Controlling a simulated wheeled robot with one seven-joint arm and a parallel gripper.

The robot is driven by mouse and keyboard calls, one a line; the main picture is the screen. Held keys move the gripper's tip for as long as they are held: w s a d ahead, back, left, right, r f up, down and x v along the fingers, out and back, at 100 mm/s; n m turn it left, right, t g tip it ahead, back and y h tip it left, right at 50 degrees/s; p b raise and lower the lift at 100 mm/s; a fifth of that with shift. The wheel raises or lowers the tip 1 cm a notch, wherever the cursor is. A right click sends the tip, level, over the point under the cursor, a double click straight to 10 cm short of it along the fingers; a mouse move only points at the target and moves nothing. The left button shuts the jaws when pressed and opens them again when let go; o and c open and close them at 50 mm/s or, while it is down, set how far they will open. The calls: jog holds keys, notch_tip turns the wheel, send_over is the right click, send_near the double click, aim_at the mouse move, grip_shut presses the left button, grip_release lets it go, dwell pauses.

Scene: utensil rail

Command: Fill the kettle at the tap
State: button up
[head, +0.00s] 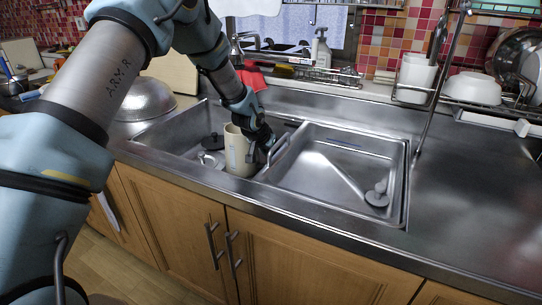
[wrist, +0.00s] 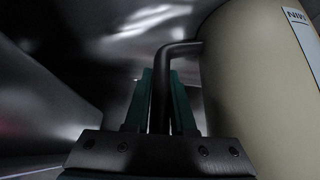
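The kettle (head: 238,152) is a tall cream cylinder, upright in or just above the left sink basin. I cannot tell whether it touches the basin floor. In the wrist view its cream body (wrist: 250,85) fills the right side, with a white label and a dark handle (wrist: 180,48). My gripper (wrist: 158,95) has its green fingers on both sides of the handle, closed on it. In the head view my gripper (head: 262,150) is at the kettle's right side, its fingertips hard to make out. The tap (head: 243,40) stands behind the sink, partly hidden by my arm.
The left basin (head: 165,136) holds a dark round drain piece. A metal dome (head: 146,98) sits left, a dish rack with white bowls (head: 472,87) right. The right counter (head: 475,190) is clear.

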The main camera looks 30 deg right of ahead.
jog(key=o, duration=0.5)
jog(key=shift+a, duration=0.1)
jog(key=b+v, duration=0.1)
jog(key=v, duration=1)
jog(key=w+a+r+n+y, duration=0.1)
jog(key=a, duration=0.7)
jog(key=w+a+r+n+y+p, duration=0.1)
jog(key=a+r+n, duration=0.1)
jog(key=a, duration=0.7)
jog(key=w+a+r+n+y, duration=0.1)
jog(key=a+r+n, duration=0.1)
jog(key=a, duration=0.7)
jog(key=shift+a+y+p, duration=0.25)
jog(key=shift+y+p, duration=0.05)
jog(key=shift+y, duration=0.1)
jog(key=s+a+r+n+y, duration=0.1)
jog(key=s+a+n, duration=0.2)
jog(key=a, duration=0.6)
jog(key=s+a+r+n+g+p, duration=0.1)
jog(key=s+a+n, duration=0.1)
jog(key=s+a, duration=0.6)
jog(key=shift+s+a+r+n+y+p, duration=0.3)
jog(key=shift+a+n+y, duration=0.1)
jog(key=shift+a, duration=0.75)
